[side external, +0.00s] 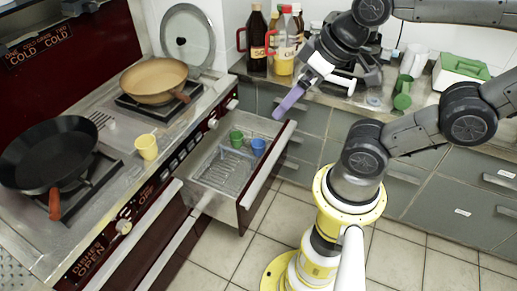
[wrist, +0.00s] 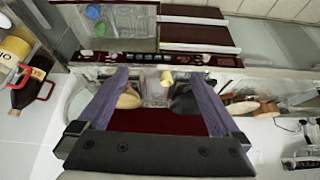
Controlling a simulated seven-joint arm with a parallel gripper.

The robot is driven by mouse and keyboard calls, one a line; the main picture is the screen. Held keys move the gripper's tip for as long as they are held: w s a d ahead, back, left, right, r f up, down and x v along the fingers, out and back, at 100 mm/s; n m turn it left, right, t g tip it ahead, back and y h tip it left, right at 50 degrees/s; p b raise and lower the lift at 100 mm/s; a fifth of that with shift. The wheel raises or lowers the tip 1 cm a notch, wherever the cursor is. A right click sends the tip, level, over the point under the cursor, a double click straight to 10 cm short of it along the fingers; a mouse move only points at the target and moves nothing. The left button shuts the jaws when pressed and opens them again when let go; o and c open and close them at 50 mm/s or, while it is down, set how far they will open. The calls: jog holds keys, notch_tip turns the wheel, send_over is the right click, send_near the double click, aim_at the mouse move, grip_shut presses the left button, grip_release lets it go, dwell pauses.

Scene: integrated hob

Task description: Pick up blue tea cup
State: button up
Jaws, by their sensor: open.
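The blue tea cup (side external: 259,146) sits in an open drawer (side external: 246,201) beside a green cup (side external: 236,138). In the wrist view a small blue shape (wrist: 92,11), probably this cup, lies in the drawer at the upper left, near a green one (wrist: 101,29). My gripper (side external: 289,103) is above and to the right of the drawer in the side view, apart from the cup. In the wrist view its two purple fingers (wrist: 158,75) are spread wide with nothing between them.
A yellow cup (side external: 146,147) stands on the hob counter near a black pan (side external: 48,152) and a tan pan (side external: 153,80). Bottles (side external: 257,40) stand on the back counter, with a green-lidded box (side external: 463,67) farther right. The drawer's front panel rises beside the cups.

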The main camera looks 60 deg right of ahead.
jog(key=w+d+r+m+t, duration=0.1)
jog(key=w+d+r+m, duration=0.2)
jog(key=w, duration=0.5)
jog(key=w+d+r+m, duration=0.1)
jog(key=w+r+m, duration=0.3)
jog(key=w, duration=0.5)
jog(key=w+d+f+m+g+h, duration=0.2)
jog(key=w+d+f+m, duration=0.3)
jog(key=w+d+f, duration=0.75)
jog(key=m+g+y, duration=0.2)
jog(key=m+g, duration=0.3)
send_over(258, 143)
jog(key=s+a, duration=0.1)
jog(key=a, duration=0.2)
notch_tip(258, 143, down, 37)
jog(key=f, duration=1.3)
jog(key=shift+s+d, duration=0.1)
jog(key=shift+d, duration=0.3)
